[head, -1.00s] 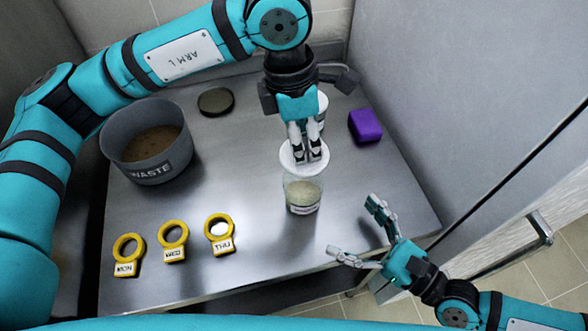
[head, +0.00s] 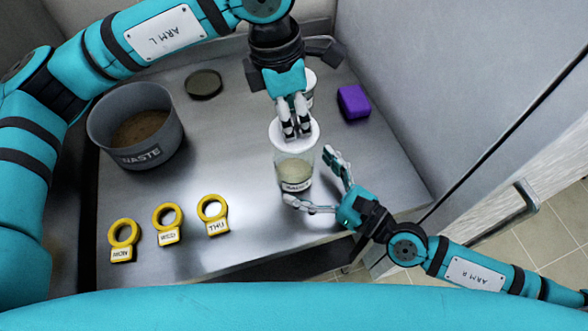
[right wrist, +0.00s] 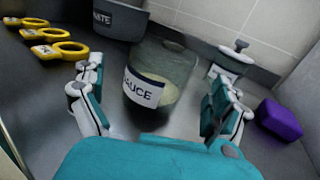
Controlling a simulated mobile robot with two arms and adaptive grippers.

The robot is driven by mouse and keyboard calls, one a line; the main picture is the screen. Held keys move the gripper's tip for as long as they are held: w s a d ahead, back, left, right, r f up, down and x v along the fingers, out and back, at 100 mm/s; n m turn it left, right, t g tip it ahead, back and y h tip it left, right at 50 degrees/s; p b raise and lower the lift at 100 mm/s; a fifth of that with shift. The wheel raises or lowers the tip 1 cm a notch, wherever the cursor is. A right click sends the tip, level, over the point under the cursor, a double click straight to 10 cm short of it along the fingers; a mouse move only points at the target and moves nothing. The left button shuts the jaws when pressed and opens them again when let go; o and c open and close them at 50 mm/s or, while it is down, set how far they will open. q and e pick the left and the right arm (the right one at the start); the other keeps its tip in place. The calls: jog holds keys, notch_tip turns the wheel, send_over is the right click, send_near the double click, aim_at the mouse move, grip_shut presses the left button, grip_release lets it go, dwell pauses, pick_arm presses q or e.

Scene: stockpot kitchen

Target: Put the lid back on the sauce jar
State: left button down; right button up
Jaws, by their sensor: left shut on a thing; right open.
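The sauce jar (head: 294,172) is a clear jar with pale contents and a white label, standing upright on the steel counter. In the right wrist view, the jar (right wrist: 160,72) shows the word SAUCE and no lid on its top. My left gripper (head: 295,134) is shut on the round white lid (head: 276,134), which overlaps the jar's far rim in the head view and appears held above it. My right gripper (head: 308,175) is open, its fingers on either side of the jar. In the right wrist view, gaps show between jar and fingers (right wrist: 150,95).
A grey WASTE pot (head: 165,150) stands at the left, a dark disc (head: 204,83) behind it. Three yellow tagged rings (head: 123,234) lie at front left. A purple block (head: 353,101) and another lidded jar (right wrist: 234,58) are behind the sauce jar. A wall bounds the right.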

aim_at(294, 169)
jog(key=shift+x, duration=1.75)
jog(key=c, duration=1.7)
pick_arm(q)
jog(key=shift+f, duration=2.5)
jog(key=shift+f, duration=0.1)
jog(key=shift+f, duration=0.8)
jog(key=shift+f, duration=0.65)
jog(key=c, duration=1)
grip_release()
jog(key=shift+c, duration=0.2)
